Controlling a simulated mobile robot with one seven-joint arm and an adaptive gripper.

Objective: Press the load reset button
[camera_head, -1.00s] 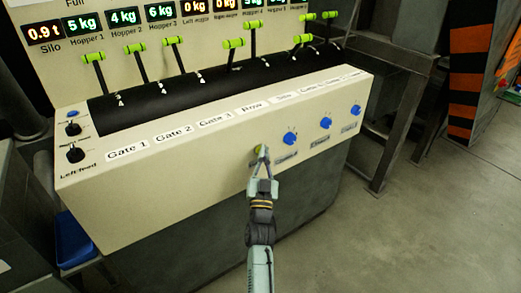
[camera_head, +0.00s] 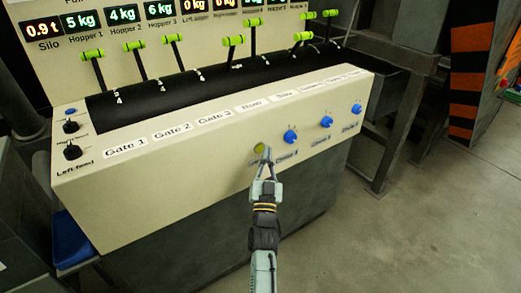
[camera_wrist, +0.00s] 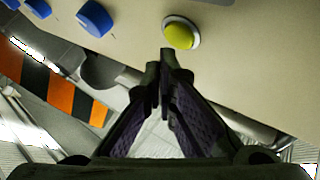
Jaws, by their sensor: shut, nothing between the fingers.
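A round yellow-green button (camera_head: 260,148) sits on the front face of the cream control panel (camera_head: 190,190). In the wrist view the button (camera_wrist: 180,35) has a pale ring around it. The small label beside it is too small to read. My gripper (camera_head: 267,152) is shut and empty, with its fingertips close in front of the button and partly over its lower right edge. In the wrist view the fingertips (camera_wrist: 167,55) are together just below the button, with a slim gap showing in the picture. I cannot tell whether they touch the panel.
Several blue knobs (camera_head: 291,137) run along the panel to the right of the button. Green-handled levers (camera_head: 134,47) stand above, below lit displays (camera_head: 77,22). Open floor (camera_head: 400,240) lies at right.

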